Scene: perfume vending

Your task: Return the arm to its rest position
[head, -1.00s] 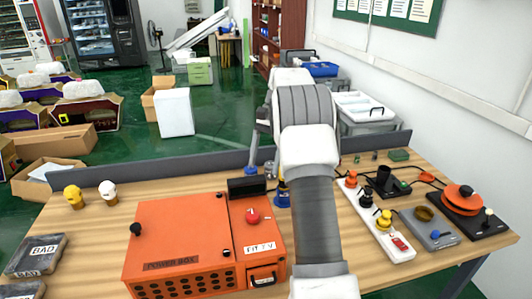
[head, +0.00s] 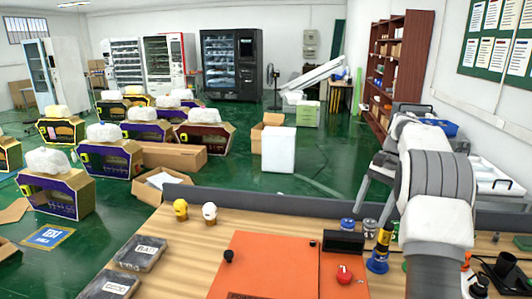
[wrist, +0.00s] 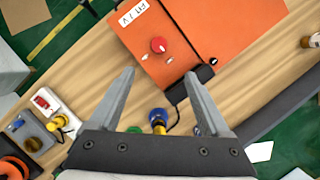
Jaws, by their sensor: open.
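My gripper (wrist: 159,76) is open, with its two grey fingers spread apart and nothing held between them. In the head view my arm rises at the right, over the back right part of the wooden table (head: 192,258). The grey fingers (head: 370,190) point down and left there, partly hidden by the arm. In the wrist view the orange power box (wrist: 190,35) with its red knob lies beyond the fingertips. A yellow and blue plug-like piece (wrist: 158,118) shows between the fingers near the palm, apart from them. It also stands on the table in the head view (head: 379,255).
The power box (head: 270,262) fills the table's front middle. A yellow head figure (head: 180,208), a white one (head: 210,212) and dark "BAD" packages (head: 140,252) stand left. A grey divider (head: 270,203) runs along the back edge. Boxes and vending machines stand on the green floor beyond.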

